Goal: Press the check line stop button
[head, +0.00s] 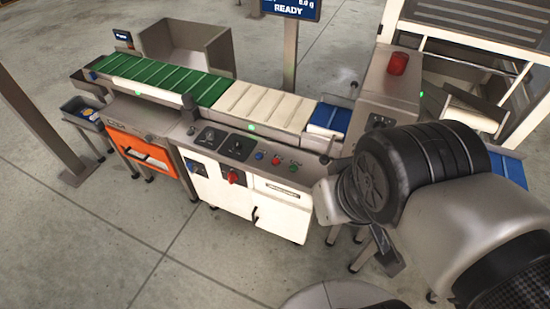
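The check line is a conveyor with a white cabinet (271,216) under it, in the middle of the head view. On its sloped grey panel sit small round buttons: a blue one (259,155), a red one (276,161) and a green one (292,166). A larger red knob (234,177) is on the cabinet front. Labels are too small to read, so I cannot tell which red control is the stop button. My arm is at the right, apart from these buttons in the picture. A dark part of my gripper (387,248) shows below the wrist; its fingers are mostly hidden.
The belt has green slats (170,80) and cream slats (262,104). An orange-fronted unit (141,148) and a small blue bin (82,108) stand left. A grey cabinet with a red beacon (397,63) stands behind my arm. The floor in front (110,240) is clear.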

